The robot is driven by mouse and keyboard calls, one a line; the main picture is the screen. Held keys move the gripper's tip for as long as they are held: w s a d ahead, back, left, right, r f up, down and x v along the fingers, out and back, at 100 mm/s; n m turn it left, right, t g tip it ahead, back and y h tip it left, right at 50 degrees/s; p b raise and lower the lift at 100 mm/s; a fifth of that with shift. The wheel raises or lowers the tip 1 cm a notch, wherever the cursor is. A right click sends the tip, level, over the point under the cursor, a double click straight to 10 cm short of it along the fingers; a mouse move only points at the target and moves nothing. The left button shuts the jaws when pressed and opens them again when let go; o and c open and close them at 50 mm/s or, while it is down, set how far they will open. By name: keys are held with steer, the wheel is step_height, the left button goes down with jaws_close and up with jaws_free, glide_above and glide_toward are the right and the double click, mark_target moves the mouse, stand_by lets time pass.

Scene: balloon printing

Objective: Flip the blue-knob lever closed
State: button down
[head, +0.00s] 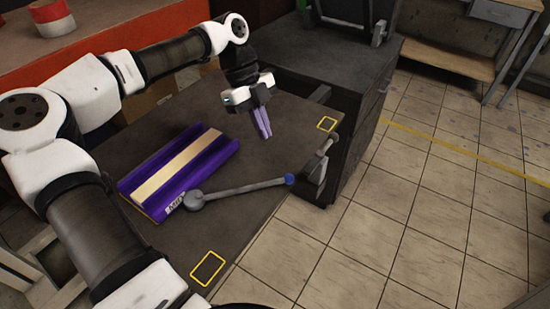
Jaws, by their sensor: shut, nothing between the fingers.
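The lever (245,188) is a grey bar lying low over the dark table top, with a blue knob (290,179) at its right end. Its round grey pivot (194,200) is at the left end, by the front corner of a purple block (215,157) with a cream strip along its middle. My gripper (264,136) points down above the table, behind and to the left of the blue knob. Its purple fingers are shut with nothing between them, and they are apart from the lever and the block.
A grey clamp-like part (316,170) stands at the table's right edge, close to the knob. Yellow outlined squares mark the table (225,245) near its front and right corners. A dark cabinet (365,120) stands behind on the right. Tiled floor (400,230) is open to the right.

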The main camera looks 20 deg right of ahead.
mark_target(277, 174)
steer(key=shift+s, duration=0.1)
steer(key=p+x, duration=0.1)
steer(key=x, duration=0.9)
steer(key=shift+d, duration=0.1)
